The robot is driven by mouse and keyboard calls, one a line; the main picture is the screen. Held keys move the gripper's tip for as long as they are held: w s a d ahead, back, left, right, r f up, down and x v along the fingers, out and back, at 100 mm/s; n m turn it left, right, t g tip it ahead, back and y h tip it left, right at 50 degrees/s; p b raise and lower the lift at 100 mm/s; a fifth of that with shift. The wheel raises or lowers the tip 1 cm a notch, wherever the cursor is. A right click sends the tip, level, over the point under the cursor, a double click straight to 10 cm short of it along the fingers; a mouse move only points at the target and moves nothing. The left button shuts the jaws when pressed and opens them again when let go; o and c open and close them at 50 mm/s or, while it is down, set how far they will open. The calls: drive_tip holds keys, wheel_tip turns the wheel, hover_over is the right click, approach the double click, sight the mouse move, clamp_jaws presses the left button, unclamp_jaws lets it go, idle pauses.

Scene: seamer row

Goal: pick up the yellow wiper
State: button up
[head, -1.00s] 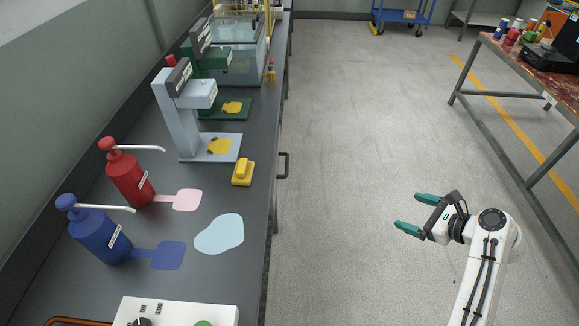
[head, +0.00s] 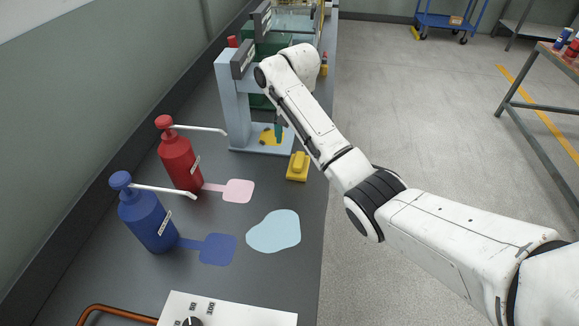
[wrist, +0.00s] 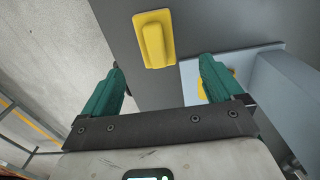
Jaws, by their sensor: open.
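The yellow wiper (head: 298,167) is a small block with a raised ridge, lying on the dark bench near its front edge. It also shows in the wrist view (wrist: 153,40), at the top, beyond the fingertips and between their lines. My gripper (wrist: 161,66) is open and empty, with its two green fingers apart and not touching the wiper. In the head view, my gripper (head: 279,131) is mostly hidden behind my arm. One green finger shows over the pale blue stand's base, behind and left of the wiper.
The pale blue stand (head: 233,103) rises close to my gripper, with a yellow patch (head: 268,139) on its base. Red (head: 180,163) and blue (head: 148,220) pump bottles stand left. A light blue puddle (head: 275,231) lies in front.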

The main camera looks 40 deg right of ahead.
sight(299, 158)
wheel_tip(299, 158, down, 4)
drive_tip(key=shift+f, duration=0.2)
drive_tip(key=shift+s+d+f, duration=0.1)
drive_tip(key=shift+s+f, duration=0.05)
drive_tip(key=shift+f, duration=1.2)
drive_tip(key=shift+s+d+f, duration=0.1)
drive_tip(key=shift+s+f, duration=0.05)
drive_tip(key=shift+f, duration=1.2)
drive_tip(key=c, duration=1.1)
drive_tip(key=shift+r, duration=0.15)
drive_tip(key=shift+c, duration=0.2)
